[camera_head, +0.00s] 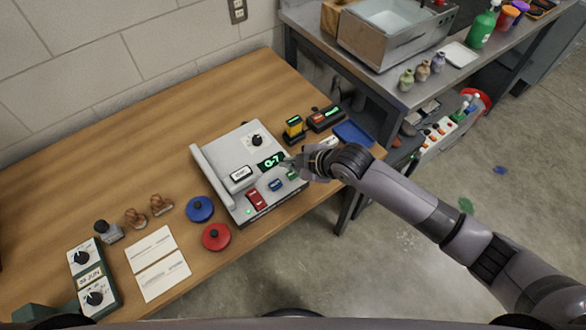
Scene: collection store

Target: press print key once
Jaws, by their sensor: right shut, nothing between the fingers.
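A grey-white desk machine (217,185) sits on the wooden table. Its top carries a lit green display (270,161) reading what looks like "Q-7", a black knob (256,140) and a pale label plate (241,174). Near its front edge are a red key (256,199), a blue key (275,185) and a green key (292,175). The key lettering is too small to read, so I cannot tell which is the print key. My right gripper (287,163) is shut and empty, over the machine's right side close to the display and green key. I cannot tell if it touches. My left gripper is not in view.
Small display units (324,117) and a blue tray (353,134) lie behind my right gripper. A metal bench (410,85) stands beyond.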

